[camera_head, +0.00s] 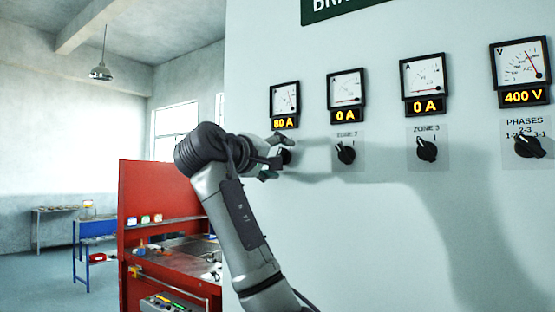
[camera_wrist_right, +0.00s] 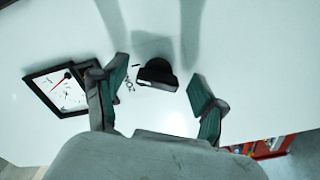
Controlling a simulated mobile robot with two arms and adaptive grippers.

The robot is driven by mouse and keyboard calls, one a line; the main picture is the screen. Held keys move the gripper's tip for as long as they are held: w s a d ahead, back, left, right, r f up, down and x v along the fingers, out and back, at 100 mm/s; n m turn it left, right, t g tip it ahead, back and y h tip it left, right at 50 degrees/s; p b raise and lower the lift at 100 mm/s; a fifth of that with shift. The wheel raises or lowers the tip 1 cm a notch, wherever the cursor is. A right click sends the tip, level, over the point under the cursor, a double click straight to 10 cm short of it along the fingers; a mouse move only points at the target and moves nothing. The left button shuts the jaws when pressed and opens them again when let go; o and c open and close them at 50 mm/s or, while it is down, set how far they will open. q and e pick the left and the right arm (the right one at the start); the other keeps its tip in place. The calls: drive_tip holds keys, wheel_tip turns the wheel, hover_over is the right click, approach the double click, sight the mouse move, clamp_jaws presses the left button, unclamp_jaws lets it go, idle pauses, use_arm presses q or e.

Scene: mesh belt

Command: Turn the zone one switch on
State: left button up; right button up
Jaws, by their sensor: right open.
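The zone one switch is a black rotary knob (camera_head: 287,157) on the pale panel, below the leftmost meter (camera_head: 284,99), whose display reads 80 A. My right gripper (camera_head: 272,160) is at this knob and partly hides it and its label in the head view. In the right wrist view the black knob (camera_wrist_right: 157,74) stands between the two spread green-padded fingers of my right gripper (camera_wrist_right: 159,80), with a gap on each side. The meter (camera_wrist_right: 64,90) shows at the left there. My left gripper is not in view.
The zone 2 knob (camera_head: 346,153), zone 3 knob (camera_head: 427,149) and phases knob (camera_head: 529,147) are in a row to the right. Their meters read 0 A, 0 A and 400 V. A red workbench (camera_head: 150,205) stands left of the panel.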

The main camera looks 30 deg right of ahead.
drive_tip(key=v, duration=1.2)
drive_tip(key=shift+f, duration=0.1)
